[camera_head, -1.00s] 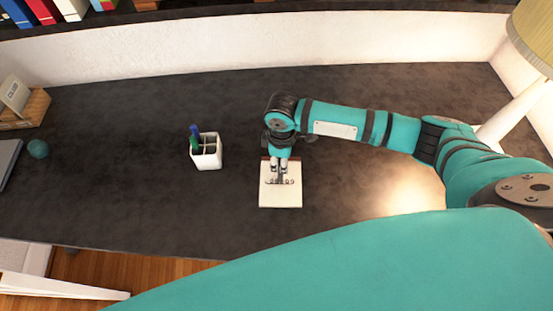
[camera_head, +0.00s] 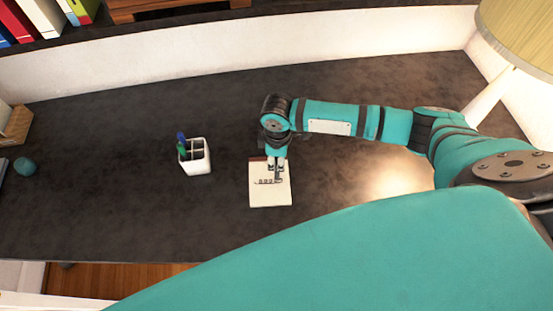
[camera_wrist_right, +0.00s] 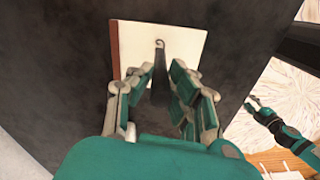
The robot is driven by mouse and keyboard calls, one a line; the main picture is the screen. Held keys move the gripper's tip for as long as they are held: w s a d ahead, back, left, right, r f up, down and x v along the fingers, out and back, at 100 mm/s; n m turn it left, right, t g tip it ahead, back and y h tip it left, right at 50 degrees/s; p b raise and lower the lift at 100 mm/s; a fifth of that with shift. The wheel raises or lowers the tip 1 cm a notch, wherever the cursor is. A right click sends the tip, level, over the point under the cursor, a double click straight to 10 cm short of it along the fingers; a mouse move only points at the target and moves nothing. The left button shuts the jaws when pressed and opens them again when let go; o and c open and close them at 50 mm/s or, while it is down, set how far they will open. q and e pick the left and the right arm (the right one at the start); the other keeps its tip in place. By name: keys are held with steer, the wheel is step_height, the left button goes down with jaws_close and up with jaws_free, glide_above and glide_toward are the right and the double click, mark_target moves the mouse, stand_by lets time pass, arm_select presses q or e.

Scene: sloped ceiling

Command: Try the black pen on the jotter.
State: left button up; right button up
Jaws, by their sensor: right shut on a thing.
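The jotter (camera_head: 270,195) is a cream pad with a brown binding strip, lying on the dark desk. It also shows in the right wrist view (camera_wrist_right: 190,42). My right gripper (camera_head: 277,172) is over the jotter, shut on the black pen (camera_wrist_right: 160,78), which points down at the page. A small dark curl shows at the pen's tip in the wrist view, and dark looped marks show on the page in the head view. Whether the tip touches the paper is hard to tell. My left gripper (camera_wrist_right: 253,104) shows only at the right of the wrist view; its jaws are unclear.
A white pen holder (camera_head: 196,165) with a blue and a green pen stands left of the jotter. A teal ball (camera_head: 25,166) lies at the far left. A lamp (camera_head: 520,35) stands at the back right. The desk around the jotter is clear.

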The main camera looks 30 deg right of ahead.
steer(key=shift+r+p, duration=0.7)
steer(key=shift+r, duration=0.15)
steer(key=shift+r+p, duration=0.45)
steer(key=shift+r, duration=1.4)
